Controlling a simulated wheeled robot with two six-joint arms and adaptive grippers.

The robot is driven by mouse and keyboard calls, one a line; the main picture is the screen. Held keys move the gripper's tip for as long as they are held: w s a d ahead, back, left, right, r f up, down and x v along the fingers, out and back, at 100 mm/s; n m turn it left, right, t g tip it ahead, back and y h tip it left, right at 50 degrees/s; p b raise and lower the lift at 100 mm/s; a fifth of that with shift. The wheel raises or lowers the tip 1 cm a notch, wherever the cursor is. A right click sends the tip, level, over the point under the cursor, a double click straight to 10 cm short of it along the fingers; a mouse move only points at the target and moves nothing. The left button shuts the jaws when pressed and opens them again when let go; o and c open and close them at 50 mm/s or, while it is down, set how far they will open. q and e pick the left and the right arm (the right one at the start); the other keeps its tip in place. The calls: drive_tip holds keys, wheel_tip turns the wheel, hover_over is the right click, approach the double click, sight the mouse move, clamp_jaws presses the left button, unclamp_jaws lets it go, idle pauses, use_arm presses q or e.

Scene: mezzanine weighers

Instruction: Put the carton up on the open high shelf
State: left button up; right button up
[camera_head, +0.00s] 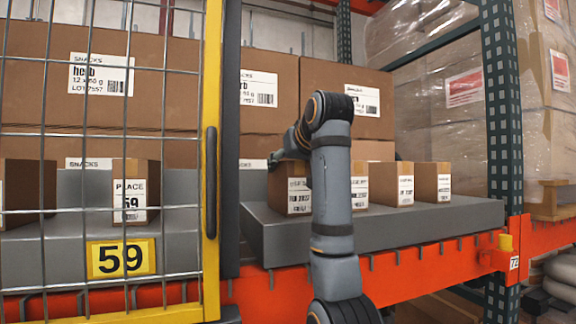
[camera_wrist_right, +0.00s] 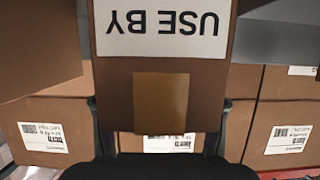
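A small brown carton (camera_head: 286,191) with a white label stands at the left end of the grey deck (camera_head: 450,215) on the open shelf bay. My right gripper reaches it from above and behind my arm in the head view, where its fingers are mostly hidden. In the right wrist view the carton (camera_wrist_right: 212,75) fills the middle, its "USE BY" label upside down. The dark fingers of my right gripper (camera_wrist_right: 160,135) lie close against both sides of it. My left gripper is not in view.
More small cartons (camera_head: 434,182) stand in a row to the right. Large snack boxes (camera_head: 330,80) stack behind. A yellow-framed mesh door (camera_head: 212,80) marked 59 covers the left bay. A green upright (camera_head: 502,110) and orange beam (camera_head: 420,282) bound the open bay.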

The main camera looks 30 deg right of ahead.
drive_tip(key=shift+o, duration=1.2)
drive_tip(key=shift+w, duration=0.1)
drive_tip(key=shift+r, duration=0.1)
drive_tip(key=b+v, duration=0.9)
drive_tip(key=v, duration=0.3)
drive_tip(key=shift+b, duration=0.3)
